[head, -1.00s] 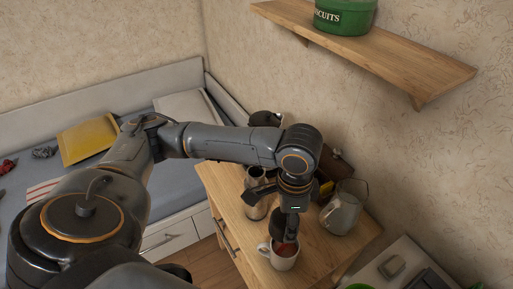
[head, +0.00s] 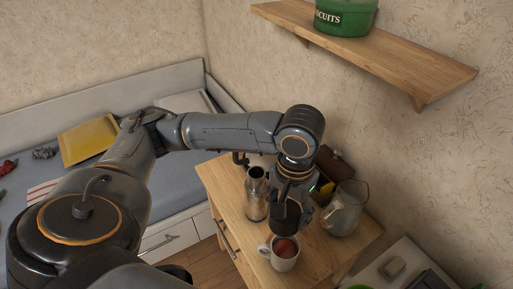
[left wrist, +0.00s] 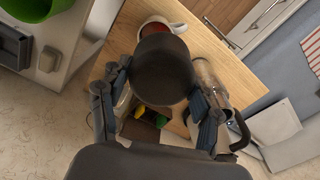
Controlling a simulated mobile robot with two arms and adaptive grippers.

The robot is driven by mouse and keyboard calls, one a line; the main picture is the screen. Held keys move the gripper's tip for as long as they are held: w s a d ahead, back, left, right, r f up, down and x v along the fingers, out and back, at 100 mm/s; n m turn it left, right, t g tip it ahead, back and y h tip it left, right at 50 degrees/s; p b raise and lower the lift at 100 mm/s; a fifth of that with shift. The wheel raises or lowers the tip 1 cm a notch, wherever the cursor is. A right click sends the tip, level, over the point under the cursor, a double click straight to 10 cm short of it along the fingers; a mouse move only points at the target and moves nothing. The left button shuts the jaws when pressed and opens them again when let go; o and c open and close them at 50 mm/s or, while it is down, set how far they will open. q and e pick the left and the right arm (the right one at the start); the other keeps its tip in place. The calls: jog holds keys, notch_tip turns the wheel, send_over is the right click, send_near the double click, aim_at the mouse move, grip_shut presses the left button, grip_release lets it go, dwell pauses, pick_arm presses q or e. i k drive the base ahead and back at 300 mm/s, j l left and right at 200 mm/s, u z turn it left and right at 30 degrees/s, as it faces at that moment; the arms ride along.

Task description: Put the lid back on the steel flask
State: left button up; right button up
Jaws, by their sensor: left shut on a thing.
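The steel flask (head: 256,200) stands upright on the wooden cabinet top, its dark mouth uncovered. It also shows partly in the left wrist view (left wrist: 209,82), beside a finger. My left gripper (head: 287,203) is shut on a dark round lid (left wrist: 162,72), which fills the space between its fingers. In the head view the lid (head: 287,217) is to the right of the flask, above and just behind the white mug, apart from the flask. My right gripper is not in view.
A white mug (head: 283,262) with red contents stands at the cabinet's front. A jug (head: 345,212) stands at the right, near a brown box (head: 333,165) with a yellow item. A shelf (head: 400,55) with a green biscuit tin (head: 345,18) hangs above. Bare wood lies left of the flask.

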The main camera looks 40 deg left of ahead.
aim_at(255, 183)
jog(key=j+z, duration=0.1)
jog(key=j, duration=0.35)
jog(key=k+j+z, duration=0.1)
jog(key=j, duration=0.3)
jog(key=k+j+z, duration=0.1)
jog(key=j, duration=0.3)
jog(key=j+z, duration=0.15)
jog(key=j, duration=0.3)
jog(key=k+j+z, duration=0.1)
jog(key=j, duration=0.3)
jog(key=k+j+z, duration=0.1)
jog(key=j, duration=0.3)
jog(key=k, duration=0.1)
